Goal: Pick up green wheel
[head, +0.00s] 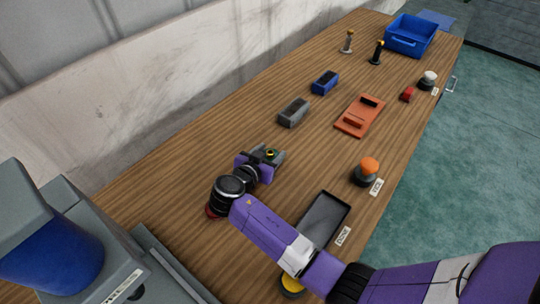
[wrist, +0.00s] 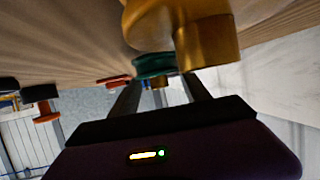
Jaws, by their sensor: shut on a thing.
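The green wheel (wrist: 154,65) sits between the fingertips in the wrist view, and only part of its dark green rim shows. In the head view the wheel (head: 270,153) is a small green and yellow round thing, partly hidden by my gripper. My gripper (head: 271,156) is low over the near left part of the wooden table. Its two fingers (wrist: 160,88) are shut on the wheel in the wrist view. A large brass-coloured part (wrist: 207,42) is close by the wheel; I cannot tell whether they touch.
A grey block (head: 293,112) and a blue block (head: 325,83) lie beyond my gripper. An orange plate (head: 350,122), an orange-topped button (head: 368,167) and a dark tray (head: 336,207) are to the right. A blue bin (head: 411,44) is at the far end.

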